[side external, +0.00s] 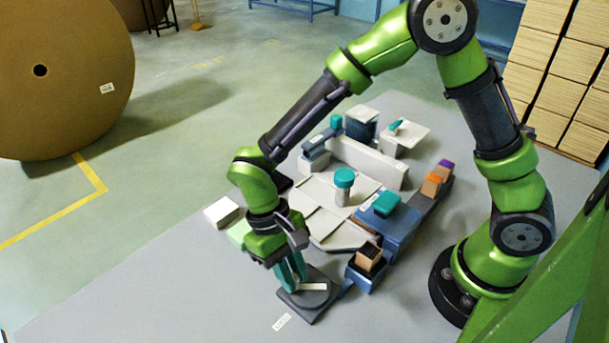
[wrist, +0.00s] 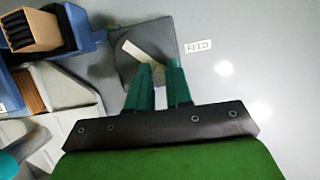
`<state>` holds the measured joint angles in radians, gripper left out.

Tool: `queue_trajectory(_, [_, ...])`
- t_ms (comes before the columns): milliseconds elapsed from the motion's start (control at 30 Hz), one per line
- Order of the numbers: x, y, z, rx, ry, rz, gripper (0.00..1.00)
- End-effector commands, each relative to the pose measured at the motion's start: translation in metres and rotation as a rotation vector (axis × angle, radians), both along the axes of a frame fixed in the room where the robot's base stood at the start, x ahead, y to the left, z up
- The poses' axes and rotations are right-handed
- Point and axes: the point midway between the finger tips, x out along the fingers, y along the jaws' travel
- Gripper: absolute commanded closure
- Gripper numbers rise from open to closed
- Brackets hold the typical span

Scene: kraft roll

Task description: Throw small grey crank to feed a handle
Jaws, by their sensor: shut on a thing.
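The small grey crank shows as a pale flat arm (side external: 313,287) on a dark square base plate (side external: 308,310). In the wrist view its pale arm (wrist: 139,52) slants across the plate (wrist: 128,70) towards my fingers. My gripper (side external: 293,284) points down over the plate with its teal fingers shut on the crank. In the wrist view the fingertips (wrist: 160,65) sit at the arm's near end. The gripped part is mostly hidden between the fingers. A white label reading FEED (wrist: 198,46) lies beside the plate.
A blue holder (side external: 360,280) with a tan block (side external: 369,257) stands right of the plate. Behind are a pale tray (side external: 320,225), a teal-capped cylinder (side external: 344,186) and a blue box with a teal top (side external: 387,204). The grey surface in front is clear.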

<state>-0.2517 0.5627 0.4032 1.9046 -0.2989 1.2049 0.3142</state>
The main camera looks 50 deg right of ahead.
Motion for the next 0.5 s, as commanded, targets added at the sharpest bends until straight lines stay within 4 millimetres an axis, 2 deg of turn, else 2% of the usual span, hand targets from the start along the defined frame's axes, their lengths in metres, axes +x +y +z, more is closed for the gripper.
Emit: queue_trajectory(500, [-0.012, 0.012, 0.001, 0.001, -0.002, 0.488, 1.00])
